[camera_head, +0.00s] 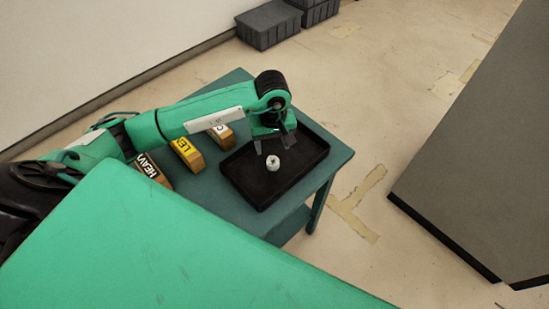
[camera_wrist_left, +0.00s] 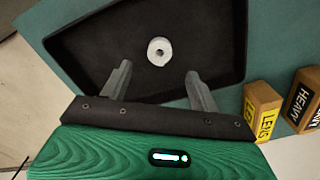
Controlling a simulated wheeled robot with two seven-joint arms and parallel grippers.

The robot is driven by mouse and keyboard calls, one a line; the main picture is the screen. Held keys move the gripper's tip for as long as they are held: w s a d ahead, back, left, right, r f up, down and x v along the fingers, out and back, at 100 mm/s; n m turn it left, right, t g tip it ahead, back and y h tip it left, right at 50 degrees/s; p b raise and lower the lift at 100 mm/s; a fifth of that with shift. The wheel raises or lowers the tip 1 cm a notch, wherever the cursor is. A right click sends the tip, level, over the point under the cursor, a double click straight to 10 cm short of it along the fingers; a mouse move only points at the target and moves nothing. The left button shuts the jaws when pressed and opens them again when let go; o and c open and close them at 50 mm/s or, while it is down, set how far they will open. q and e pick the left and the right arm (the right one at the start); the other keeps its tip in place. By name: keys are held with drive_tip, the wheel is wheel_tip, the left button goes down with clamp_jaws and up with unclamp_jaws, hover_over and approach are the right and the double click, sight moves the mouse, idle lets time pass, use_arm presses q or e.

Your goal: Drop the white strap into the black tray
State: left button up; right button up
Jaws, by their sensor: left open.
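The white strap (camera_head: 272,162) is a small rolled ring with a hole in its middle. It appears inside the black tray (camera_head: 263,196), which stands on the green table. In the left wrist view the strap (camera_wrist_left: 160,51) shows against the floor of the tray (camera_wrist_left: 95,45), beyond the fingertips and between their lines. My left gripper (camera_head: 273,143) is over the tray, pointing down. In the left wrist view its two fingers (camera_wrist_left: 158,75) are apart with nothing between them. The right gripper does not show.
Several labelled wooden blocks, one marked LEFT-like yellow (camera_head: 187,153) and one marked HEAVY (camera_head: 153,169), stand on the green table (camera_head: 339,155) left of the tray. Grey crates (camera_head: 268,26) are on the floor behind. A large grey panel (camera_head: 480,150) stands at right.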

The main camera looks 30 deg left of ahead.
use_arm(q)
wheel_tip(320, 180, up, 10)
drive_tip(key=b, duration=0.1)
drive_tip(key=shift+b, duration=0.4)
drive_tip(key=shift+d+f, duration=0.1)
